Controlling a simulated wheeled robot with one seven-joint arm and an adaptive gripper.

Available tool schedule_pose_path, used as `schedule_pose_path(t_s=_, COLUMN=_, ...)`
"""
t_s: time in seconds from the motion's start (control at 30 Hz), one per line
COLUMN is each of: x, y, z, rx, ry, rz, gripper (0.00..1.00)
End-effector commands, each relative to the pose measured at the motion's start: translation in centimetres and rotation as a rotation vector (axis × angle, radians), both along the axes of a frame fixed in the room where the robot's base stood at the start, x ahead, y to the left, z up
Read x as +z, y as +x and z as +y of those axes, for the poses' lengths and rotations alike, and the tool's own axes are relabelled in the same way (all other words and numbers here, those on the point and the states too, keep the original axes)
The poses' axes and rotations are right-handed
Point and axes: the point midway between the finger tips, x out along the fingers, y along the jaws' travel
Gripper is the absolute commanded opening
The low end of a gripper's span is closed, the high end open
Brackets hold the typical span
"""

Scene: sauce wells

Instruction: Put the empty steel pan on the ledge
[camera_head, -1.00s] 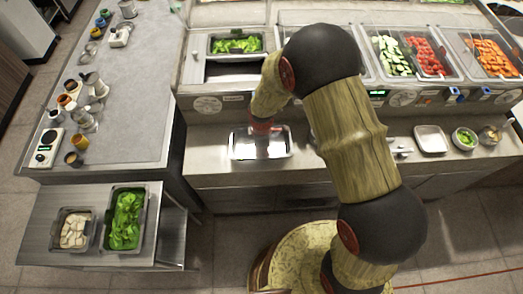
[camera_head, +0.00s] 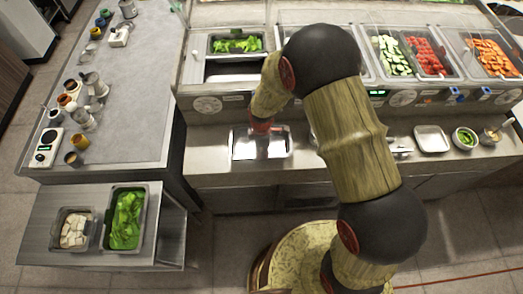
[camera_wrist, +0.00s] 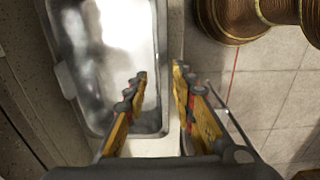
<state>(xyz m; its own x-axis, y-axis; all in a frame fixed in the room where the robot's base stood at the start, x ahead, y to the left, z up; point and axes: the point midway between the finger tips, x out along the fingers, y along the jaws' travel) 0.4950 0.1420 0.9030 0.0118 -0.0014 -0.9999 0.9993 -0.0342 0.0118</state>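The empty steel pan (camera_head: 240,147) sits on the steel ledge (camera_head: 210,140) in front of the sauce wells. It also shows in the wrist view (camera_wrist: 105,30), with its bright bare floor and rim. My gripper (camera_wrist: 160,75) is over the pan's near edge, with one finger on the pan's inner side and the other outside its rim. A gap shows between the fingers, and they look open. In the head view my gripper (camera_head: 263,128) comes down over the pan and its fingertips are hard to make out.
Behind the ledge, an open well (camera_head: 235,72) lies in front of a lettuce pan (camera_head: 236,44). A small steel tray (camera_head: 432,139) and a green bowl (camera_head: 465,138) stand on the ledge at right. A side cart (camera_head: 60,208) at lower left holds pans of white pieces (camera_head: 73,232) and greens (camera_head: 126,220).

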Motion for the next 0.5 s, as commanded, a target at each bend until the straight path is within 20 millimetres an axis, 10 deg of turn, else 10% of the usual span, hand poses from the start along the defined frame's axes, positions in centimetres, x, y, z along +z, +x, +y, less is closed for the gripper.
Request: schedule_pose_path(t_s=0.5, x=8.5, y=0.1, z=0.1, rx=0.000, ry=0.002, rz=-0.006, gripper=0.26)
